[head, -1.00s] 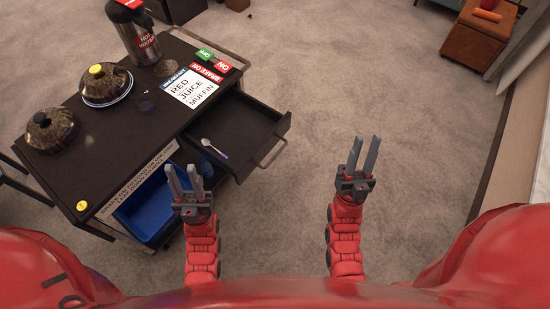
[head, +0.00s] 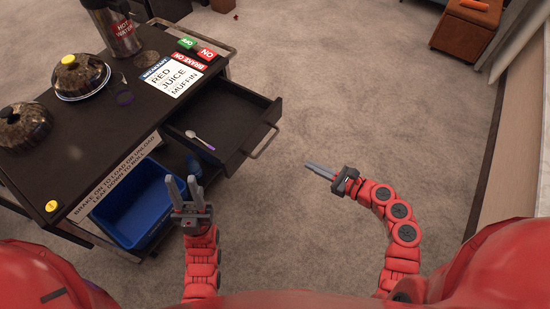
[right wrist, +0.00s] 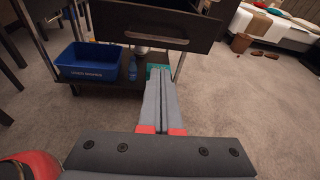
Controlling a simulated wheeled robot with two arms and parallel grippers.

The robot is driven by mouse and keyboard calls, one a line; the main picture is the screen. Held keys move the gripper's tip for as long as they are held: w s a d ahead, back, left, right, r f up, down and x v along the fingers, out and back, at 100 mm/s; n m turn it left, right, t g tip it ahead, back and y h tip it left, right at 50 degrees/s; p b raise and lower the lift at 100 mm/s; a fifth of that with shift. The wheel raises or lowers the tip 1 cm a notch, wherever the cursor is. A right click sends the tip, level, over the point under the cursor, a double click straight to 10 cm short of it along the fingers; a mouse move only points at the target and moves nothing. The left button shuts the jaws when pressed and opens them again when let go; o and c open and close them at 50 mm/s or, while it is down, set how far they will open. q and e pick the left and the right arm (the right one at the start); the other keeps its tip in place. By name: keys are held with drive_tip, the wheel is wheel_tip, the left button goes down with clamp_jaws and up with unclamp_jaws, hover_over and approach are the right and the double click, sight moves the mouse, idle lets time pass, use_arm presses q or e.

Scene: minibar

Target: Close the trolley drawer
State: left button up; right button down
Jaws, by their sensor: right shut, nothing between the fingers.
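The dark trolley (head: 112,152) stands at the left in the head view. Its drawer (head: 232,110) is pulled out to the right, with a metal handle (head: 262,144) on its front and a spoon (head: 200,139) inside. The drawer front (right wrist: 155,22) also shows at the top of the right wrist view, beyond the fingers. My right gripper (head: 322,171) is shut and empty, pointing left toward the drawer, apart from its handle. It also shows in the right wrist view (right wrist: 158,88). My left gripper (head: 184,190) is open and empty, in front of the trolley near the blue bin.
A blue bin (head: 135,208) sits on the trolley's lower shelf. A hot water flask (head: 118,32), domed dishes (head: 80,76) and a menu card (head: 172,78) are on top. An orange-brown box seat (head: 465,30) stands far right. The carpet right of the drawer is clear.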

drive_tip(key=w+a+f, duration=0.1)
drive_tip(key=w+a, duration=0.2)
drive_tip(key=a, duration=0.3)
drive_tip(key=w+a+g+y, duration=0.1)
drive_tip(key=w+a, duration=0.2)
drive_tip(key=a, duration=0.3)
drive_tip(key=shift+w+f, duration=0.3)
drive_tip(key=shift+f, duration=0.1)
drive_tip(key=shift+a+r, duration=0.1)
drive_tip(key=shift+a, duration=0.05)
